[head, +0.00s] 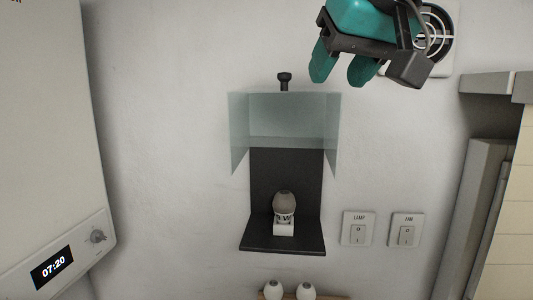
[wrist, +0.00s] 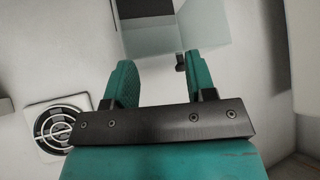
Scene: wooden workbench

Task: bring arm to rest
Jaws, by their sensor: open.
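My gripper (head: 342,72) is teal and black and hangs at the upper right of the head view, in front of the wall. Its two fingers are apart with nothing between them. In the wrist view my gripper (wrist: 163,85) also shows its two teal fingers spread and empty, with part of the clear cover beyond them. It is to the right of and above the wall fixture and appears apart from it.
A black wall bracket (head: 286,180) with a clear cover (head: 287,115) holds a bulb-like object (head: 284,202). Two switches, LAMP (head: 358,229) and FAN (head: 406,230), are to its right. A round vent (wrist: 58,126) is on the wall. A white cabinet (head: 45,130) reading 07:20 stands left.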

